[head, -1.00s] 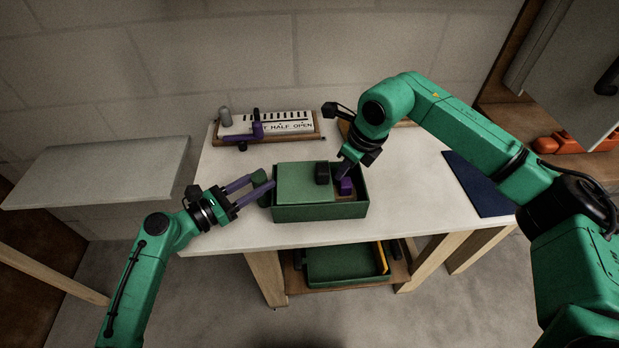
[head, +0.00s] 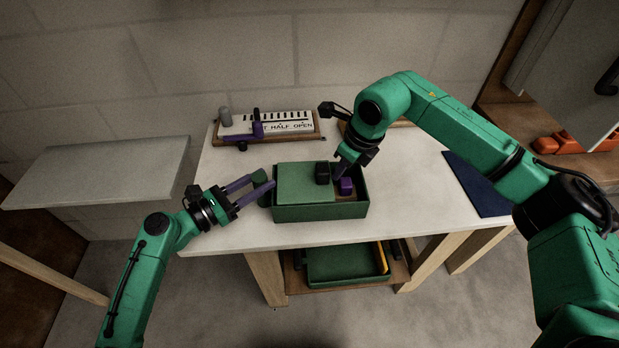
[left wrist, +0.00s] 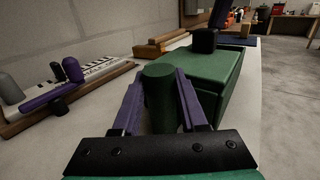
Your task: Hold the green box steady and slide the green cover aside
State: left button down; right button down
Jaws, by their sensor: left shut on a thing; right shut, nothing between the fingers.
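The green box (head: 322,213) stands on the white table. Its green cover (head: 303,180) lies over the left part, and the right part is open with a purple block (head: 346,186) inside. A black knob (head: 322,173) stands on the cover's right side. My left gripper (head: 266,186) is shut on the green cylindrical handle at the box's left end; the handle (left wrist: 159,98) shows between the purple fingers in the left wrist view. My right gripper (head: 341,168) is shut and empty, just right of the knob; whether it touches the knob I cannot tell.
A board with a scale, lettering and a purple slider (head: 268,127) lies at the back left of the table. A dark blue mat (head: 478,184) lies at the right. A green tray (head: 343,264) sits on the shelf below. The table's front is clear.

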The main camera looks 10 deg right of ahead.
notch_tip(320, 180, up, 7)
dwell(0.4)
jog(key=shift+d, duration=0.1)
jog(key=f, duration=0.2)
jog(key=d+f, duration=0.1)
jog(key=f, duration=0.4)
jog(key=shift+d+f, duration=0.1)
jog(key=shift+d, duration=0.05)
dwell(0.5)
dwell(1.7)
